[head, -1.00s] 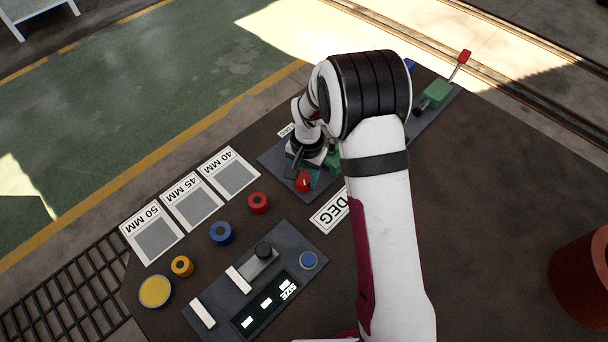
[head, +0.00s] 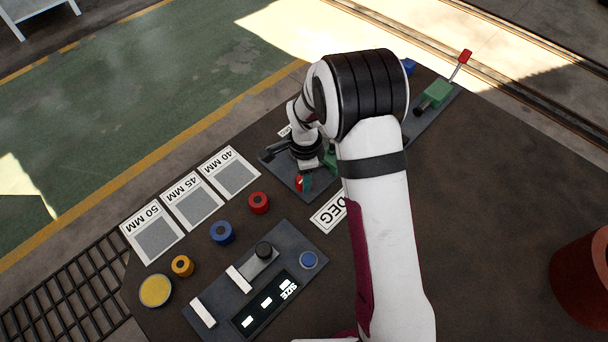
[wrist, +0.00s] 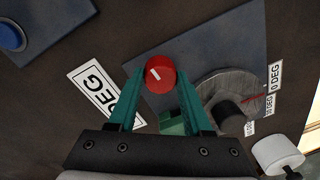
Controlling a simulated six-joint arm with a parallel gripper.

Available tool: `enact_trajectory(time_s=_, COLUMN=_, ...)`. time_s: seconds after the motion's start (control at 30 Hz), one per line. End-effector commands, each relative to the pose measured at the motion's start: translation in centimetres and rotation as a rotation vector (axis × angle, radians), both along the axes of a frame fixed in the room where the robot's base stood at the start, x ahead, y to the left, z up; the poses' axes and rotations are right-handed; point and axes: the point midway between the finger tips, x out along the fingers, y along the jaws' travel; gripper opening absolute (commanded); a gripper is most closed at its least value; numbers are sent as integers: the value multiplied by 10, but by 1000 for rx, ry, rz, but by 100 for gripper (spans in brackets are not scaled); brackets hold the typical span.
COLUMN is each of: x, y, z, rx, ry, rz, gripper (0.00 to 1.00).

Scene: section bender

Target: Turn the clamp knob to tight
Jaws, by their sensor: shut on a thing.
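The clamp knob (wrist: 161,76) is a red round knob with a white mark on its top, in the middle of the wrist view. My gripper (wrist: 158,88) has teal fingers, one on each side of the knob, and is shut on it. In the wrist view the white mark points to the upper left. In the head view the knob (head: 299,183) is partly hidden by a finger of my gripper (head: 304,182).
A grey dial with a degree scale (wrist: 228,90) and a green block (wrist: 173,123) are close beside the gripper. Red (head: 259,203), blue (head: 221,232) and orange (head: 182,266) rings lie on the table. A green block with a red-tipped lever (head: 434,94) is at the back right.

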Motion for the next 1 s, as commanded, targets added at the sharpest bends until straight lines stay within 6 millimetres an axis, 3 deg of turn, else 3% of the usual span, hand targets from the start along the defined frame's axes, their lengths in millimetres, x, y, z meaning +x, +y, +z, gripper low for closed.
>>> enact_trajectory(time_s=0.33, x=0, y=0, z=1, rx=0, ry=-1, rz=-122, gripper=0)
enact_trajectory(time_s=0.87, x=0, y=0, z=1, rx=0, ry=-1, rz=-144, gripper=0)
enact_trajectory(time_s=0.9, x=0, y=0, z=1, rx=0, ry=-1, rz=-144, gripper=53)
enact_trajectory(time_s=1.0, x=0, y=0, z=1, rx=0, ry=-1, rz=-143, gripper=71)
